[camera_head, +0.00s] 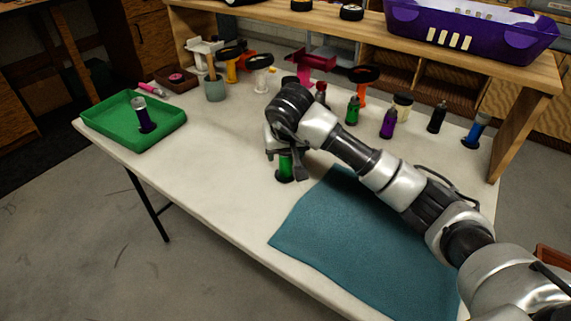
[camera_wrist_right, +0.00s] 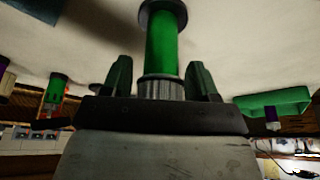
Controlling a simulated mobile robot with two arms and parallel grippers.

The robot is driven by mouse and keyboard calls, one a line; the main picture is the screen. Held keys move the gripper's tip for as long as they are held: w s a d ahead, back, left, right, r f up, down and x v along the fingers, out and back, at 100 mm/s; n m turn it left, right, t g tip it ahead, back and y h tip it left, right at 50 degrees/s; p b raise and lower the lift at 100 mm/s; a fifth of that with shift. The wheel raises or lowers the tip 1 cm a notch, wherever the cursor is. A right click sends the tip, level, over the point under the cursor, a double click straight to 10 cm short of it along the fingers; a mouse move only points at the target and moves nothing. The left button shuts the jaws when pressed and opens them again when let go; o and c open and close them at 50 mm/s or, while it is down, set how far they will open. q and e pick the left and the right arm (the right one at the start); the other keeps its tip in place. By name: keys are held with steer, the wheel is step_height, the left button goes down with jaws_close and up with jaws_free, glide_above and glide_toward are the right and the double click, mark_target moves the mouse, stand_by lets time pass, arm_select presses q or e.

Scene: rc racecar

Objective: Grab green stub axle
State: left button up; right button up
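A green stub axle (camera_head: 286,167) with a dark round base stands upright on the white table, below my right gripper (camera_head: 284,150). In the right wrist view, the green stub axle (camera_wrist_right: 162,45) has a grey ribbed end between the two fingers of my right gripper (camera_wrist_right: 160,80). Gaps show on both sides, so the gripper is open around that end. A second green cylinder (camera_head: 352,111) with a dark narrow top stands farther back; a green one also shows at the left of the wrist view (camera_wrist_right: 57,89). My left gripper is not in view.
A green tray (camera_head: 110,134) holding a purple and white cylinder (camera_head: 142,116) is at the left. Purple (camera_head: 389,124), black (camera_head: 437,118) and blue (camera_head: 476,131) cylinders stand at the back right. A teal mat (camera_head: 340,240) lies in front. The table's left front is clear.

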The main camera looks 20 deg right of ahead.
steer(key=c, duration=0.7)
